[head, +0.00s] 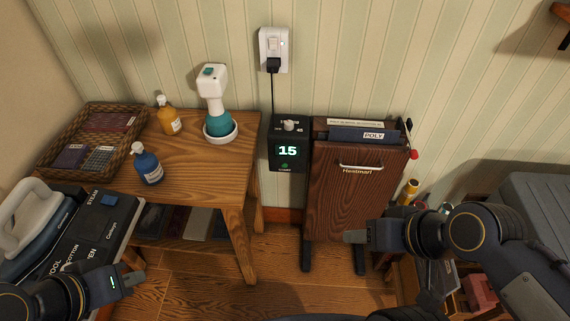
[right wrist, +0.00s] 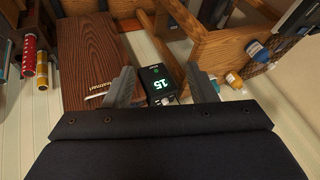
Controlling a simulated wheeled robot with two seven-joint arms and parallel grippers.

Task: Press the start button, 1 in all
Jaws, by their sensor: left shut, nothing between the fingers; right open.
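A black control box (head: 289,131) hangs on the wall beside the wooden trouser press, with a lit green "15" display. A small green start button (head: 284,166) sits below the display, and a knob (head: 290,124) is on top. In the right wrist view the box (right wrist: 157,70) shows between my fingers, some way beyond them. My right gripper (head: 352,237) is open and empty in front of the lower press, below and right of the button; its fingers also show in the right wrist view (right wrist: 162,88). My left gripper (head: 133,280) is shut and empty at the lower left.
The trouser press (head: 342,208) stands right of the box. A wooden table (head: 224,186) at left holds a basket (head: 130,149), bottles and a white-and-teal device (head: 212,95). An iron (head: 35,225) is at far left. The wall outlet (head: 274,49) with a cord is above the box.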

